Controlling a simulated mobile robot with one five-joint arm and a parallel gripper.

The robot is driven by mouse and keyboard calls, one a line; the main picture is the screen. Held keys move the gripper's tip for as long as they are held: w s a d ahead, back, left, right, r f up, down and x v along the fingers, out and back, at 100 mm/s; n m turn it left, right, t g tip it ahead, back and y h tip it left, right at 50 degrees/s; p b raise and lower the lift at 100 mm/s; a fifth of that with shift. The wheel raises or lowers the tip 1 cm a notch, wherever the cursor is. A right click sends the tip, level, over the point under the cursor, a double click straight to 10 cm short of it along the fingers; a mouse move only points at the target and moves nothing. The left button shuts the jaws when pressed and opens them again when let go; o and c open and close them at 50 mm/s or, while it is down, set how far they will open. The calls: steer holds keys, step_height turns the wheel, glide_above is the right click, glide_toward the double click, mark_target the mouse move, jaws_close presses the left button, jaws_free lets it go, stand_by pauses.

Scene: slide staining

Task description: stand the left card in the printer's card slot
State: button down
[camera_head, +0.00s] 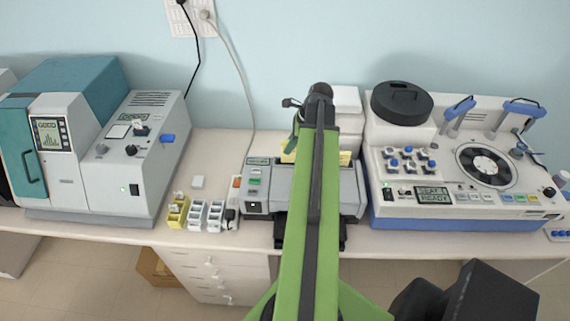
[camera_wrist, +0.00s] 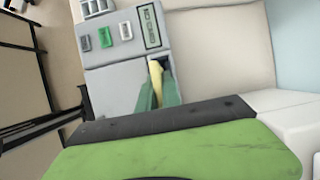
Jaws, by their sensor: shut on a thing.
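The grey printer (camera_head: 258,185) stands in the middle of the bench, largely covered by my arm in the head view. In the wrist view the printer (camera_wrist: 110,75) shows its buttons and small display. My gripper (camera_wrist: 157,85) has two green fingers, shut on a narrow yellow card (camera_wrist: 155,73) in front of the printer's grey body. Most of the card is hidden between the fingers. Yellow surfaces (camera_head: 345,158) show on both sides of my arm at the printer's back; I cannot tell whether they are the card. The card slot cannot be made out.
A teal and grey machine (camera_head: 135,150) stands at left. A white staining machine (camera_head: 480,180) with a round carousel stands at right, close to the printer. Small yellow and white racks (camera_head: 197,214) sit left of the printer near the bench's front edge. White boxes (camera_head: 347,102) stand behind.

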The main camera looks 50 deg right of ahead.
mark_target(283, 161)
steer(key=shift+w+a+f, duration=0.1)
steer(key=shift+w+f, duration=0.1)
steer(key=shift+w, duration=0.15)
step_height(283, 161, down, 4)
steer(key=b, duration=0.4)
steer(key=shift+f, duration=0.2)
steer(key=shift+r, duration=0.25)
steer(key=shift+f, duration=0.2)
steer(key=c, duration=1.5)
jaws_free()
steer(key=shift+c, duration=0.2)
steer(key=shift+r, duration=0.15)
